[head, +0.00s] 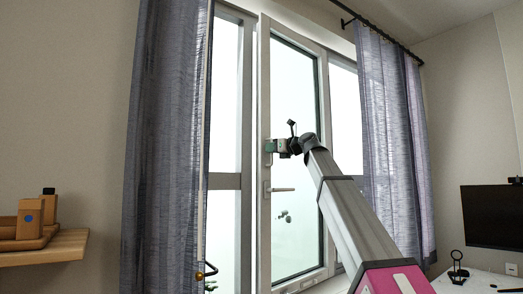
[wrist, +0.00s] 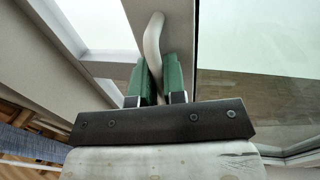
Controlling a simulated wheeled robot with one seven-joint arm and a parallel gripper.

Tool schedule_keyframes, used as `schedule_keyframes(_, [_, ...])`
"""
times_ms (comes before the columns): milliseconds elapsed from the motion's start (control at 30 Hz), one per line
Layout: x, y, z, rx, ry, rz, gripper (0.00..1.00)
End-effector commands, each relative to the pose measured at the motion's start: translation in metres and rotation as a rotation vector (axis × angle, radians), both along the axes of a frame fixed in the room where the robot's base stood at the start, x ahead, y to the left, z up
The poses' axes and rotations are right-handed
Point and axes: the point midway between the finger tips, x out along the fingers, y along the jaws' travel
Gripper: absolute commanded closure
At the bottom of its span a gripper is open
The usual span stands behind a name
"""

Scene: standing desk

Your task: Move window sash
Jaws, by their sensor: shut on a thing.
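The window sash (head: 264,95) is a tall white-framed glass panel in the middle of the window in the head view. Its left edge appears to stand out from the fixed frame (head: 247,90). A lever handle (head: 283,190) sits on its left stile. My gripper (head: 270,147) is at that stile, above the lever. In the wrist view, the green fingers of my gripper (wrist: 158,82) are shut on a pale curved handle (wrist: 153,42), which stands up between them. The sash glass (wrist: 255,100) fills the right side there. The handle's lower end is hidden behind the fingers.
Grey curtains hang at the left (head: 165,150) and right (head: 385,140) of the window. A wooden shelf (head: 45,250) is at the far left. A dark monitor (head: 492,217) stands over a white desk (head: 480,279) at the lower right.

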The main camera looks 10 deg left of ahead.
Motion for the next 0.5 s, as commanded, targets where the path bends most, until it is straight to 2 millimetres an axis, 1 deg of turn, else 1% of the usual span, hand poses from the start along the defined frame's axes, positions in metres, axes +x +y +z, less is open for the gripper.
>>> schedule_keyframes(33, [-0.005, -0.014, -0.002, -0.001, -0.002, -0.003, 1.00])
schedule_keyframes(100, [-0.012, -0.025, -0.002, 0.000, -0.002, -0.002, 1.00])
schedule_keyframes(200, [-0.017, -0.035, -0.001, 0.000, -0.002, -0.003, 1.00])
schedule_keyframes(300, [-0.019, -0.038, 0.000, -0.001, -0.002, -0.002, 1.00])
schedule_keyframes(500, [-0.019, -0.038, 0.000, -0.001, -0.002, -0.001, 1.00])
